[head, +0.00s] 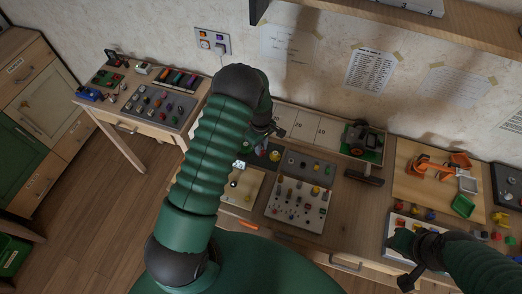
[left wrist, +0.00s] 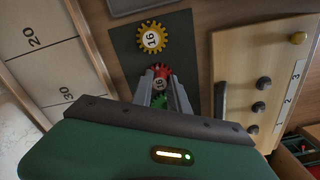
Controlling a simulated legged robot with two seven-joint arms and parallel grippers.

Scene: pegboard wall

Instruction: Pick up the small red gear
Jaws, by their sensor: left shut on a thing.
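The small red gear (left wrist: 160,74) is in the left wrist view, over a dark grey mat (left wrist: 186,45). My left gripper (left wrist: 163,78) is shut on it, one finger on each side. In the head view my left gripper (head: 276,130) is partly hidden by its own arm, and I cannot make out the red gear there. A green gear (left wrist: 160,102) shows between the fingers, closer to the palm. A yellow gear (left wrist: 151,38) lies on the mat beyond the red one. My right gripper (head: 407,281) is at the lower right; its jaws are unclear.
A wooden board with knobs (left wrist: 266,80) stands right of the mat, and a numbered tray (left wrist: 42,60) is at its left. In the head view, a pegged board (head: 298,205) is nearby, and an orange toy excavator (head: 432,168) sits further right.

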